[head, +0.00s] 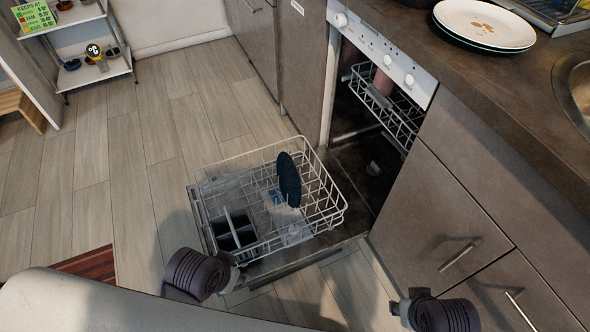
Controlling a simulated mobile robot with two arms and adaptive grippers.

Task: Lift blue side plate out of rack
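The blue side plate (289,179) stands on edge, nearly upright, in the white wire lower rack (332,218) of the dishwasher. The rack is pulled out over the open door. My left gripper (232,274) is at the rack's near left corner, below and left of the plate and apart from it. My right gripper (398,305) is to the right of the rack, in front of the drawers. The fingers of both grippers are too small and hidden to tell whether they are open.
A dark cutlery basket (236,237) sits in the rack's near left part. An upper rack (395,112) with a cup is inside the dishwasher (385,50). White plates (485,22) are stacked on the counter (500,90). Drawers with handles (460,255) stand at right.

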